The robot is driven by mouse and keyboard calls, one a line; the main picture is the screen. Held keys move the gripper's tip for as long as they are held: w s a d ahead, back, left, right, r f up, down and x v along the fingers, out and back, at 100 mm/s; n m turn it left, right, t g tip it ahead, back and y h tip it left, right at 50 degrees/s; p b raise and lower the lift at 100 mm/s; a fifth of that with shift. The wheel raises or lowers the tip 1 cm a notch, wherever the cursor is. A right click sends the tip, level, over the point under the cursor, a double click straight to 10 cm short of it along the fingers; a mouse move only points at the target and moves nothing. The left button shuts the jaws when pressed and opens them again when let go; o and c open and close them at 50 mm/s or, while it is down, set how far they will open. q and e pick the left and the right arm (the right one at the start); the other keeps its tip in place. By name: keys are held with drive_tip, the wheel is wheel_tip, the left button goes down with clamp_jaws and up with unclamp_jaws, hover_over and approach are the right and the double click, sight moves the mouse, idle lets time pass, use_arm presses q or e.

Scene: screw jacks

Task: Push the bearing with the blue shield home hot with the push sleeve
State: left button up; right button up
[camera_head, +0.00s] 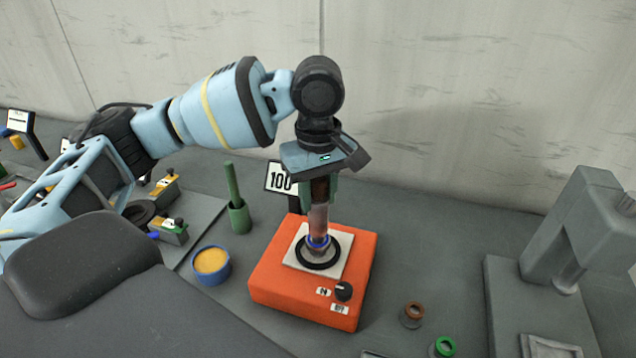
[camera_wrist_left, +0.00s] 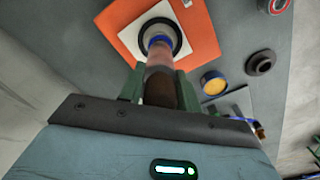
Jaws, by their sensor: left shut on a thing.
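My left gripper (camera_head: 319,195) points down and is shut on a tube with a dark brown upper part and a pinkish lower part, apparently the push sleeve (camera_head: 319,221). The sleeve also shows in the left wrist view (camera_wrist_left: 160,65). It stands about upright over an orange heater box (camera_head: 275,283) with a white plate (camera_head: 297,255). A blue ring, apparently the bearing's blue shield (camera_head: 317,242), is at the sleeve's lower end, inside a black ring (camera_head: 318,263) on the plate. I cannot tell whether sleeve and bearing touch. My right gripper is not in view.
A sign reading 100 (camera_head: 280,178) stands behind the heater. A green holder (camera_head: 239,217) and a blue tub with yellow contents (camera_head: 211,266) are left of it. A grey press (camera_head: 580,230) stands right. A brown-topped ring (camera_head: 413,314) and a green-topped ring (camera_head: 443,347) lie in front.

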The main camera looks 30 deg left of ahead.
sight(318, 213)
use_arm(q)
drive_tip(key=shift+f, duration=0.85)
drive_tip(key=shift+f, duration=1.1)
idle(1.0)
drive_tip(key=shift+s+f, duration=0.1)
drive_tip(key=shift+f, duration=0.25)
idle(0.5)
drive_tip(key=shift+r, duration=5.7)
